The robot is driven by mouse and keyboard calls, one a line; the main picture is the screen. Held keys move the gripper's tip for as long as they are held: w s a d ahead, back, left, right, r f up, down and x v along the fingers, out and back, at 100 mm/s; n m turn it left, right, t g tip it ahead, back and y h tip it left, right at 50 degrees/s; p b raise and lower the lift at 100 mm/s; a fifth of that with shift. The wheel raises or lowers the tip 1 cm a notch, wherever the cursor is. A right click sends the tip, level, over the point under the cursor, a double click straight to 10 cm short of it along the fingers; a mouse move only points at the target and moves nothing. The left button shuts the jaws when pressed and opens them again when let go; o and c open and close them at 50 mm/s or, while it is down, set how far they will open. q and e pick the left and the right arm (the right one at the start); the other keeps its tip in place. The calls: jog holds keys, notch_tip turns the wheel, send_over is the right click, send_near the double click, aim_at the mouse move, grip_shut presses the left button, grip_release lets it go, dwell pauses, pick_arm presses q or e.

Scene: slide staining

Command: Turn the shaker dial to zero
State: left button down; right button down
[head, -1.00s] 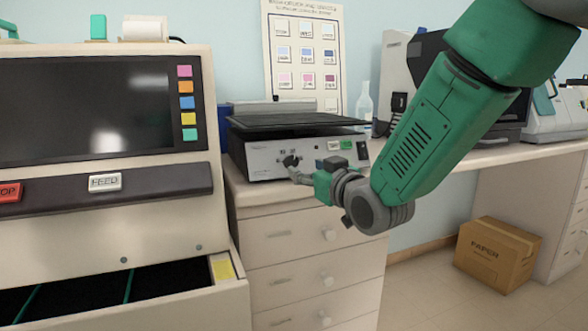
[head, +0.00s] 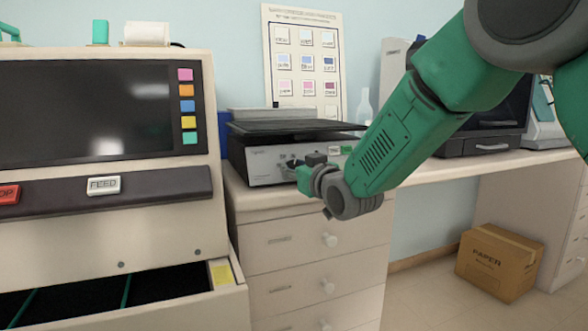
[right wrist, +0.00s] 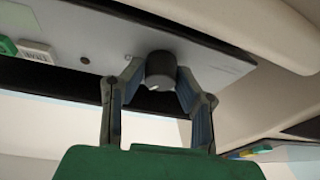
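The shaker (head: 262,165) is a pale box with a dark flat platform on top, standing on the drawer counter. Its black round dial (right wrist: 160,70) shows in the right wrist view on the front panel, with a small white mark near its lower edge. My right gripper (right wrist: 160,72) has one finger on each side of the dial, with narrow gaps seeming to remain beside it. In the head view the right gripper (head: 295,164) is at the front panel and hides much of the dial. My left gripper is not in view.
A green switch (right wrist: 7,46) and a white labelled button (right wrist: 36,51) sit on the panel beside the dial. A large machine with a screen (head: 85,105) and an open drawer stands to the left. A clear bottle (head: 365,106) stands behind the shaker. A paper box (head: 495,262) is on the floor.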

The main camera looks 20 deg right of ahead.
jog(key=n+y+p, duration=0.1)
jog(key=n+p, duration=0.1)
jog(key=n, duration=0.1)
jog(key=shift+r+g+p, duration=0.1)
jog(key=shift+g+p, duration=0.25)
jog(key=shift+g, duration=0.05)
jog(key=n+g+y+p, duration=0.1)
jog(key=n+p, duration=0.1)
jog(key=n, duration=0.1)
jog(key=n+g+p, duration=0.1)
jog(key=n+p, duration=0.2)
jog(key=n+g+y+p, duration=0.1)
jog(key=n+p, duration=0.1)
jog(key=n, duration=0.1)
jog(key=shift+n+y+p, duration=0.3)
jog(key=shift+n, duration=0.1)
jog(key=n+g+p, duration=0.2)
jog(key=n+p, duration=0.1)
jog(key=n, duration=0.1)
jog(key=shift+n+p, duration=0.3)
jog(key=shift+p, duration=0.1)
jog(key=n+g+p, duration=0.1)
jog(key=n+p, duration=0.1)
jog(key=shift+n, duration=0.4)
jog(key=shift+n+g+h+p, duration=0.3)
jog(key=shift+n+h+p, duration=0.2)
jog(key=shift+n, duration=0.2)
jog(key=shift+s+f, duration=0.1)
jog(key=shift+f, duration=0.15)
